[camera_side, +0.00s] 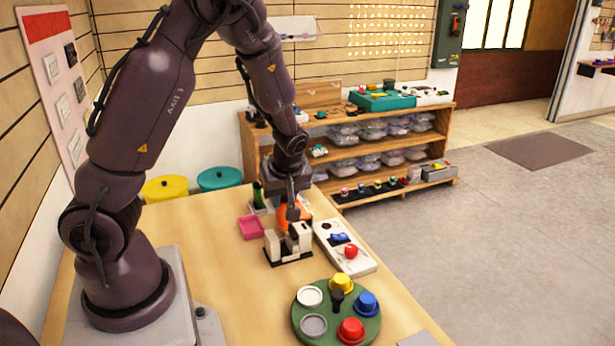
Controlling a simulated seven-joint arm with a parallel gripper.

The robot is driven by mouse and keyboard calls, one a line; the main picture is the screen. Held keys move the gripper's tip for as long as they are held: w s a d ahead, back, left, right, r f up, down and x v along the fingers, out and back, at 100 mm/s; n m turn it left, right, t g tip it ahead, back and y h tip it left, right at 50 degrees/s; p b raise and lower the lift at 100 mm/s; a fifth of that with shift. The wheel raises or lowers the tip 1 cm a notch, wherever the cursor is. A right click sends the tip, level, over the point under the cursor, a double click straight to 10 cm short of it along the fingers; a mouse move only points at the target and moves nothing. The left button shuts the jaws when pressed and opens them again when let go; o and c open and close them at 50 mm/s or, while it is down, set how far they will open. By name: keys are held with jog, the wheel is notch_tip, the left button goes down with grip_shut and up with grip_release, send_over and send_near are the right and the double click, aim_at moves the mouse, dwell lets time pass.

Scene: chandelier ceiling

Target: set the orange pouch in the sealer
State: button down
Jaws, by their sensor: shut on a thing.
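The orange pouch (283,219) is in my gripper (293,212), which is shut on it over the far part of the table. The pouch stands roughly upright, partly hidden by my fingers and by a white and black device in front of it. That device (287,246), which looks like the sealer, has upright white blocks on a black base. The pouch appears just behind or at the sealer's far side. I cannot tell whether it touches the sealer or is inside it.
A pink tray (251,227) lies left of the sealer. A white panel (343,246) with a red knob (351,251) and a blue part is to its right. A green round board (336,313) with coloured knobs stands in front. The table's left-middle surface is clear.

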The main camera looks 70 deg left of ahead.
aim_at(283, 224)
jog(key=shift+s+f, duration=0.1)
jog(key=shift+f, duration=2.5)
jog(key=shift+f, duration=0.3)
jog(key=shift+f, duration=0.3)
jog(key=shift+f, duration=0.5)
dwell(0.4)
jog(key=c, duration=0.5)
grip_release()
jog(key=shift+r, duration=3.75)
